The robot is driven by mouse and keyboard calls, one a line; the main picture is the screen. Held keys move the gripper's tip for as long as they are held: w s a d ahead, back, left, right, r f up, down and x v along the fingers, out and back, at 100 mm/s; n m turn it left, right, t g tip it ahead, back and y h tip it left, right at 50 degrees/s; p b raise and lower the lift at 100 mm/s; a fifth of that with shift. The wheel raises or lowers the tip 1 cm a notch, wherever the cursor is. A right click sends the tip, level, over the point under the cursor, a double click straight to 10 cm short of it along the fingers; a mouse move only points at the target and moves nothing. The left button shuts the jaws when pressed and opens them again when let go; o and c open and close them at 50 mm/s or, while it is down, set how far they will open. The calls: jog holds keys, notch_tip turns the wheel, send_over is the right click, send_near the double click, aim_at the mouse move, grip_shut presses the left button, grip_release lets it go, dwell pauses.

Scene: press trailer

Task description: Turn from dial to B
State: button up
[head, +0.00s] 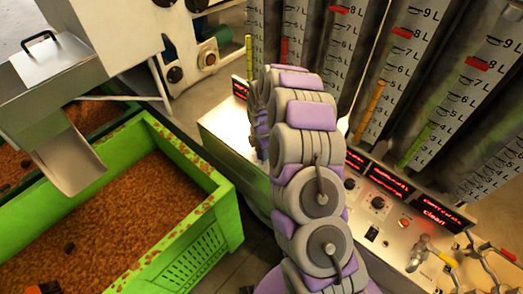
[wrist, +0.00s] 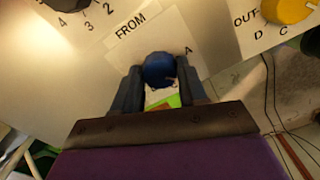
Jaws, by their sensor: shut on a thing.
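The blue from dial (wrist: 158,70) sits on a white label marked FROM at the top, with an A at its right. My gripper (wrist: 160,84) is shut on the dial, one dark finger at each side. The B mark cannot be made out, and the lower part of the label is partly hidden by the gripper. In the head view my purple and grey arm (head: 310,170) reaches to the metal control panel (head: 225,125) and hides the dial and the gripper.
A yellow OUT dial (wrist: 287,10) is at the upper right of the wrist view, and a black numbered dial (wrist: 68,4) at the upper left. Tall measuring columns (head: 400,70) stand behind the panel. A green crate (head: 215,205) of brown pomace is at left. Taps and pipes (head: 432,252) are at lower right.

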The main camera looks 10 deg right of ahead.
jog(key=shift+w, duration=0.1)
jog(key=o, duration=1.1)
jog(key=shift+c, duration=0.2)
notch_tip(320, 180, up, 17)
jog(key=p, duration=0.1)
jog(key=shift+r+p, duration=0.2)
jog(key=shift+p, duration=0.2)
jog(key=shift+a, duration=0.1)
